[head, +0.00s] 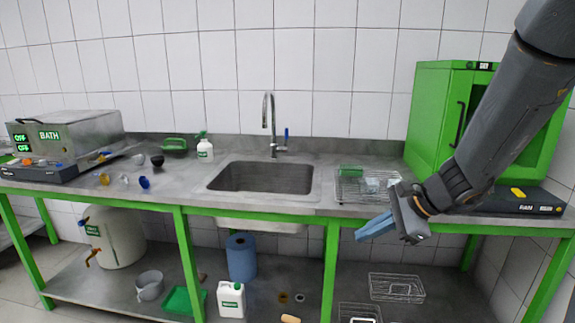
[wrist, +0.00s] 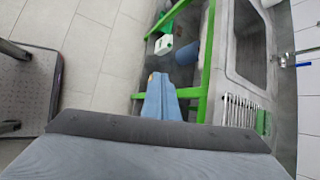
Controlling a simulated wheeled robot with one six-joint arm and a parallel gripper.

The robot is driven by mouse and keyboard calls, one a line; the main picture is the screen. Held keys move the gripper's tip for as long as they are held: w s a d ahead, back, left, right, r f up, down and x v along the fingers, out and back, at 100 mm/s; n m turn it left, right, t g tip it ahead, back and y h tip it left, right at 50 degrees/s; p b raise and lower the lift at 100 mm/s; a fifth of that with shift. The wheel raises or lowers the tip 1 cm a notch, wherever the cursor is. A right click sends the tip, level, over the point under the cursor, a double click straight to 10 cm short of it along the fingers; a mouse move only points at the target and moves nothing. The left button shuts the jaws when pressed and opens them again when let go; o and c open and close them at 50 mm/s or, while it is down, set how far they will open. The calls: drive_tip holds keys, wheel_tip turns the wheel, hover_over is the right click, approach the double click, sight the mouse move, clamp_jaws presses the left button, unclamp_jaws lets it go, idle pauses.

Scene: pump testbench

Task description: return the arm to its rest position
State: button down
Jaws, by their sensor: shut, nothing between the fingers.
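My gripper (head: 375,227) has blue fingers and is in the right half of the head view, in front of the bench's front edge. My dark grey arm comes down to it from the upper right. In the wrist view my gripper (wrist: 159,80) shows its two blue fingers lying together, shut with nothing between them. The fingers point over the green bench frame (wrist: 190,93) toward the floor and lower shelf.
The grey countertop (head: 300,203) has a sink (head: 262,178), tap (head: 272,125) and wire rack (head: 350,190). A green cabinet (head: 425,115) stands at the right, behind my arm. A bath unit (head: 80,133) stands left. A blue roll (head: 241,257) and white jug (head: 231,300) are below.

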drive_tip(key=s+f+n+g+h, duration=0.2)
drive_tip(key=s+f+n+h, duration=0.1)
drive_tip(key=s+n, duration=0.5)
drive_tip(key=s+f+n+g+h, duration=0.2)
drive_tip(key=s+f+n+h, duration=0.1)
drive_tip(key=s+n, duration=0.6)
drive_tip(key=shift+s+g+h, duration=0.4)
drive_tip(key=shift+s+h, duration=0.1)
drive_tip(key=shift+s, duration=0.75)
drive_tip(key=shift+f, duration=0.1)
